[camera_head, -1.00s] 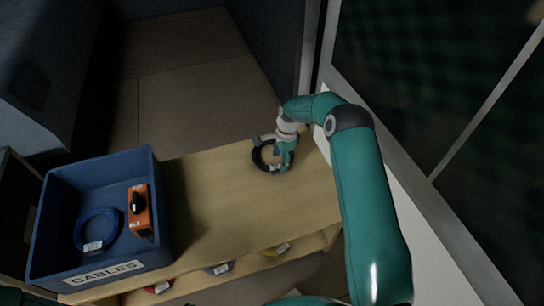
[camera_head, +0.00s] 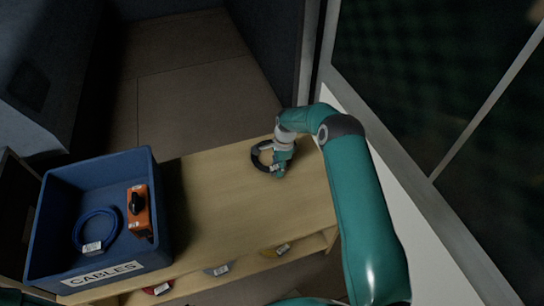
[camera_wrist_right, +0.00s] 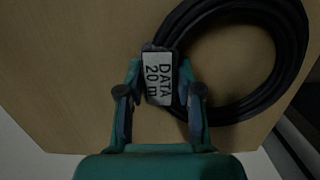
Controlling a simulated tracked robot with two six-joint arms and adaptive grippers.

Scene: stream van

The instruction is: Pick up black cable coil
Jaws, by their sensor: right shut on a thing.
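The black cable coil (camera_head: 258,160) is at the far right part of the wooden table, partly hidden by my right gripper (camera_head: 279,170). In the right wrist view the black coil (camera_wrist_right: 292,70) shows large, with a white tag (camera_wrist_right: 158,78) reading "DATA 20 m". My right gripper (camera_wrist_right: 160,97) is shut on the coil at its tagged part, with one finger on each side of the tag. I cannot tell whether the coil is touching the table or just above it. My left gripper is not in view.
A blue crate (camera_head: 158,215) labelled "CABLES" stands at the left end of the wooden table (camera_head: 225,205). It holds a blue cable coil (camera_head: 78,232) and an orange box (camera_head: 139,212). Tagged coils lie on a lower shelf. The table's middle is clear. A window wall rises at right.

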